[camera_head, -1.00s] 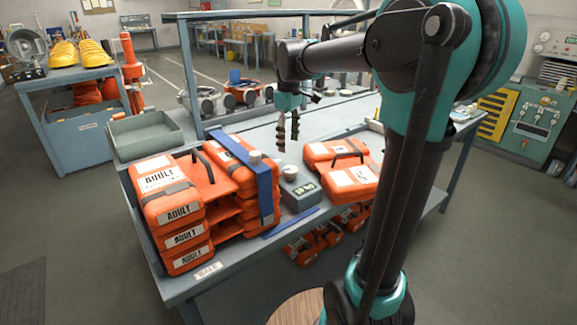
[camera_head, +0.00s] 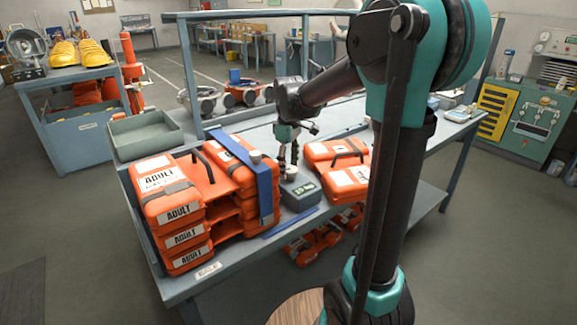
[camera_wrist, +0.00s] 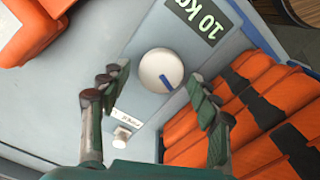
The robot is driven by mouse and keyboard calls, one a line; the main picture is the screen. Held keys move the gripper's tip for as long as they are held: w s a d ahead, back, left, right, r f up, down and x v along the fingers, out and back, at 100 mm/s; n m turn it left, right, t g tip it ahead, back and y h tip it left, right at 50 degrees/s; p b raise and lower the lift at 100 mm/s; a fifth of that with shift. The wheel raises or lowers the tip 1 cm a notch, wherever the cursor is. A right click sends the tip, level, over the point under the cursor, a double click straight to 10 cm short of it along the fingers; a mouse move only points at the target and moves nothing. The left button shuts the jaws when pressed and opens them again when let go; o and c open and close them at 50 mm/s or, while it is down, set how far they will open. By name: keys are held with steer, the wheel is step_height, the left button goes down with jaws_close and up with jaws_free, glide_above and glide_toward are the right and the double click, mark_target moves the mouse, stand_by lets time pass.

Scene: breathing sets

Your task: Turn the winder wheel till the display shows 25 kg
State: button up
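The winder is a small grey box (camera_head: 301,193) on the table between orange case stacks. Its white round winder wheel (camera_wrist: 160,74) has a blue mark pointing toward the lower right in the wrist view; the wheel also shows in the head view (camera_head: 291,173). The display (camera_wrist: 199,15) reads 10 kg in the wrist view and is too small to read surely in the head view. My gripper (camera_wrist: 155,81) is open, with one finger on each side of the wheel and visible gaps to it. In the head view my gripper (camera_head: 288,160) is just above the wheel.
Orange adult cases (camera_head: 180,213) stand stacked at the left, beside a stack with a blue strap (camera_head: 263,187). More orange cases (camera_head: 342,178) lie right of the winder. A green-grey tray (camera_head: 146,136) is at the far left. The right of the table is mostly clear.

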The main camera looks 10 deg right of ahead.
steer(key=c, duration=1)
steer(key=m, duration=0.5)
steer(key=shift+w+d+m, duration=0.1)
steer(key=shift+m, duration=0.3)
steer(key=m, duration=0.5)
steer(key=shift+d+m, duration=0.15)
steer(key=shift+m, duration=0.25)
steer(key=o, duration=1.2)
steer(key=shift+c, duration=0.2)
